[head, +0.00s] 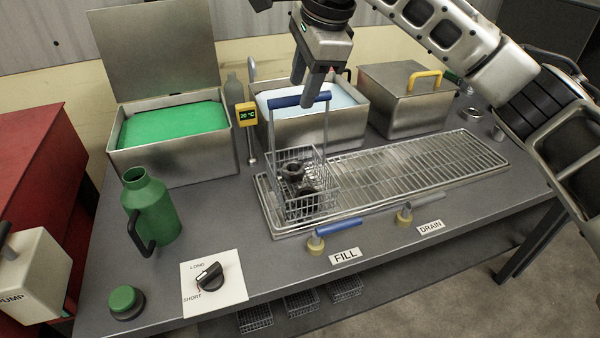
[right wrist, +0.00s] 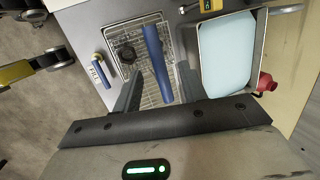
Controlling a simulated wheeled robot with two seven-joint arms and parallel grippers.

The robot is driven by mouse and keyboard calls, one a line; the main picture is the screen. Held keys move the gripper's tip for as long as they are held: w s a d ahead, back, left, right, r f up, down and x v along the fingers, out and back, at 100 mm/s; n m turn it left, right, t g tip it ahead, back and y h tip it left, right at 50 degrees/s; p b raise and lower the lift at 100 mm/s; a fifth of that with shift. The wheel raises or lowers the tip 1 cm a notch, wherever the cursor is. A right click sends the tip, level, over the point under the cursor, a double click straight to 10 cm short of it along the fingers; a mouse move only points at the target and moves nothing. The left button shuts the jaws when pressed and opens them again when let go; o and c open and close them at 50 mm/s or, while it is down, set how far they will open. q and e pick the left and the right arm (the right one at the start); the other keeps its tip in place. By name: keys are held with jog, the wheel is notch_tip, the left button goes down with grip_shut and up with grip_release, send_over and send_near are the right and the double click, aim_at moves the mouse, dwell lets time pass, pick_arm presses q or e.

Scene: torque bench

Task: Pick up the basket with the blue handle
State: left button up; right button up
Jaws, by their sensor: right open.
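The wire basket (head: 292,190) stands on the left end of the metal drain rack, with dark round parts inside. Its tall wire handle ends in a blue grip (head: 301,99). My right gripper (head: 309,92) is at the blue grip from above, with its fingers pointing down. In the right wrist view, the blue grip (right wrist: 158,65) lies between the two open fingers of the gripper (right wrist: 160,88), and the basket is below. I cannot tell whether either finger touches the grip. My left gripper is not in view.
The drain rack (head: 440,160) runs right. Behind are an open tank of green liquid (head: 172,128), a pale blue tank (head: 350,100) and a lidded tank (head: 405,115) with a yellow handle. A thermometer (head: 246,115) stands beside the basket. A green jug (head: 150,205) is at left.

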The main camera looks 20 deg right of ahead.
jog(key=shift+x, duration=2.95)
jog(key=shift+d+f, duration=0.1)
jog(key=shift+f, duration=0.15)
grip_shut()
jog(key=shift+r, duration=0.1)
